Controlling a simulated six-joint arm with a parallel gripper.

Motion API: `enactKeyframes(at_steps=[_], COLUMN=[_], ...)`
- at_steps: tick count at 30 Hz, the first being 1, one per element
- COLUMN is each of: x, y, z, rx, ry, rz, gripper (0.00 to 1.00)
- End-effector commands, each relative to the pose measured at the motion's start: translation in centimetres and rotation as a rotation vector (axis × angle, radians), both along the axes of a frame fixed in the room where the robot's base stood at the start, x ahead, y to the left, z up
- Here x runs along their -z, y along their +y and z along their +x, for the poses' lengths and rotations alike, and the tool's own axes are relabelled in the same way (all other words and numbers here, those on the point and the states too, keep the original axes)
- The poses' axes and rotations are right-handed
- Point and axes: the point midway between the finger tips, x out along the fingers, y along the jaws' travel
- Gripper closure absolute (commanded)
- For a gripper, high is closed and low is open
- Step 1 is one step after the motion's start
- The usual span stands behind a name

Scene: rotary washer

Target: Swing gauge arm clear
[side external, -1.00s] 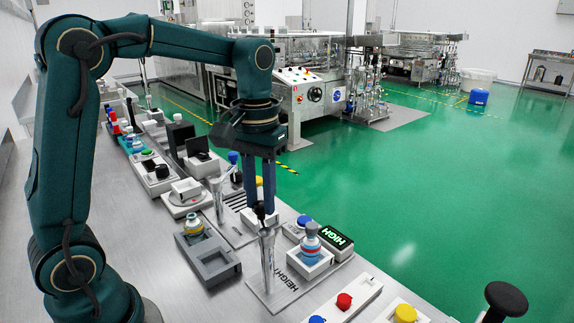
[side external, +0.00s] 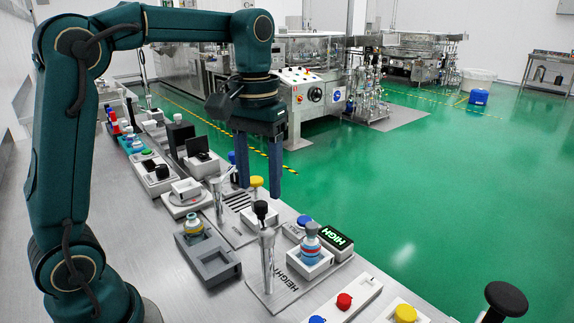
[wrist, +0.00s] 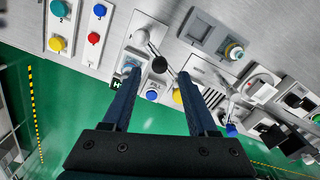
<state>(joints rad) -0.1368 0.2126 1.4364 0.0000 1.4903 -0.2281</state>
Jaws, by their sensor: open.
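The gauge arm shows in the side view as a clear and silver post (side external: 267,262) with a black knob (side external: 260,209) on top, on the plate marked HEIGHT (side external: 284,288). In the wrist view the black knob (wrist: 160,64) lies between my fingers in the picture, joined by a thin rod to a silver ball (wrist: 140,37). A blue-and-grey bottle (side external: 311,244) stands upright in a white holder beside the post. My gripper (side external: 260,192) is open and empty, fingers pointing down, above and behind the knob. In the wrist view my gripper (wrist: 155,72) partly hides the bottle.
A lit display reading HIGH (side external: 336,238) stands right of the bottle. A blue button (side external: 304,221) and a yellow button (side external: 256,182) are nearby. A grey tray (side external: 212,262) lies left of the post. Red and yellow buttons (side external: 404,313) are at the front.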

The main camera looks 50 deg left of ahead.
Motion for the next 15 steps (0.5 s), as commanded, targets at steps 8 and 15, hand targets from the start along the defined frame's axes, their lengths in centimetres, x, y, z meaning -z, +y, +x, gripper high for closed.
enactKeyframes(at_steps=[8,15], x=[-1.7,-1.7], y=[0.0,0.0], z=[0.0,-0.1], rx=[-0.001,-0.001], ry=[0.001,0.002], rz=[0.000,-0.001], gripper=[0.41,0.41])
